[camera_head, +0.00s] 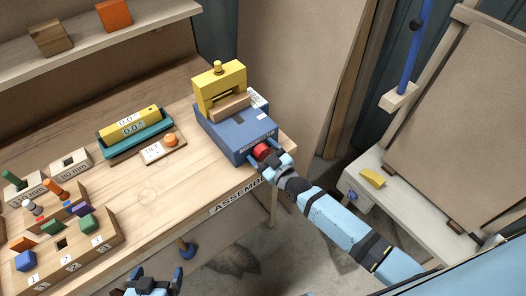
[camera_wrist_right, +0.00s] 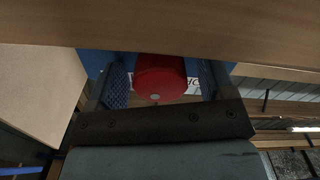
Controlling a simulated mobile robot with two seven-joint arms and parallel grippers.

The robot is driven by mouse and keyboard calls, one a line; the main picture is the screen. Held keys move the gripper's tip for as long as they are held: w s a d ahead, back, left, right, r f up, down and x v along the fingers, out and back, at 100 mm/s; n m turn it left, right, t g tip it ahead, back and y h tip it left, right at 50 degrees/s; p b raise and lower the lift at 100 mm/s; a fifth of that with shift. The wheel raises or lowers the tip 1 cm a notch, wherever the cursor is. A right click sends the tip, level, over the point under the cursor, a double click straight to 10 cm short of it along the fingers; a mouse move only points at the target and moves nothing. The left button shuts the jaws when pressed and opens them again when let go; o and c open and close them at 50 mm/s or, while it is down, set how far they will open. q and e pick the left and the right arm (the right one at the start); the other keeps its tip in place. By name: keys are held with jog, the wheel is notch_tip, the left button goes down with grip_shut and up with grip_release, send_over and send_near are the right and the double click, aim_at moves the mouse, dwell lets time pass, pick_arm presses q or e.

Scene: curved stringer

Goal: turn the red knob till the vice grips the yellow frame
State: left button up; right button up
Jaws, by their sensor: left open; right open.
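The blue vice (camera_head: 230,132) stands at the right end of the wooden bench. The yellow frame (camera_head: 238,75) stands upright on top of it, with a wooden block (camera_head: 232,106) low against its front. I cannot tell whether the jaws touch the frame. The red knob (camera_head: 261,151) is on the vice's front face. My right gripper (camera_head: 264,160) is open at the knob. In the right wrist view the knob (camera_wrist_right: 160,78) sits between the two fingers, with a gap visible beside it. My left gripper (camera_head: 155,279) is open and empty at the bottom edge, off the bench.
A teal holder (camera_head: 135,142) with a yellow display bar, a small tray (camera_head: 162,149) with an orange knob, and wooden peg blocks (camera_head: 68,250) stand left of the vice. A shelf (camera_head: 100,36) is behind. A side table (camera_head: 400,195) with a yellow piece is at right.

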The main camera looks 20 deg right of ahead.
jog(key=c, duration=0.9)
jog(key=shift+c, duration=0.2)
jog(key=shift+m, duration=0.4)
jog(key=o, duration=0.9)
jog(key=shift+o, duration=0.2)
jog(key=b+v, duration=0.1)
jog(key=v, duration=1.3)
